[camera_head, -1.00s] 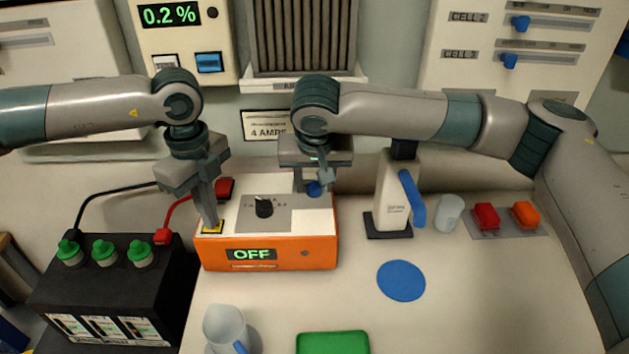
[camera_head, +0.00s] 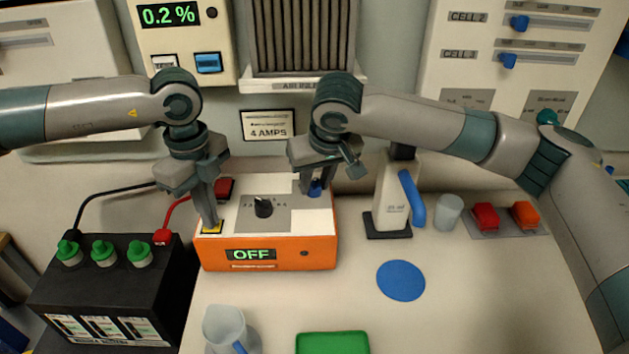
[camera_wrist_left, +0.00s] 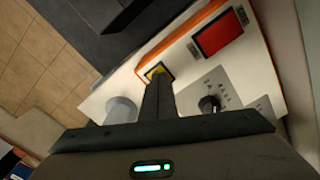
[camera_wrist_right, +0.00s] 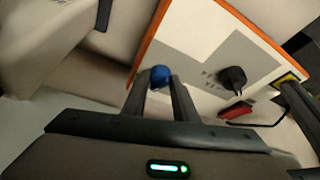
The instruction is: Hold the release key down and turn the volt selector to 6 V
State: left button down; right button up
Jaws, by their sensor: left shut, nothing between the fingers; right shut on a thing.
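The orange and white charger (camera_head: 290,255) stands on the bench, its display reading OFF. My left gripper (camera_head: 211,226) is shut and empty, fingertips down at the yellow-edged key (camera_wrist_left: 157,71) on the charger's corner. They look to touch it; how far the key is pressed I cannot tell. A black pointer knob (camera_head: 263,208) stands upright on the grey marked panel, with no gripper on it; its marks are too small to read. My right gripper (camera_wrist_right: 160,83) is shut on a blue knob (camera_wrist_right: 160,75) near the charger's far right corner, partly hidden in the head view (camera_head: 315,188).
A red switch (camera_head: 223,188) is at the charger's back left. A black battery (camera_head: 115,290) with green caps stands left. A white stand with a blue handle (camera_head: 412,200) is close right of my right gripper. A jug (camera_head: 226,328) and green tray (camera_head: 333,343) are in front.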

jog(key=n+y, duration=0.1)
jog(key=n, duration=0.2)
jog(key=shift+d+g, duration=0.1)
jog(key=shift+g, duration=0.2)
jog(key=shift+n, duration=0.4)
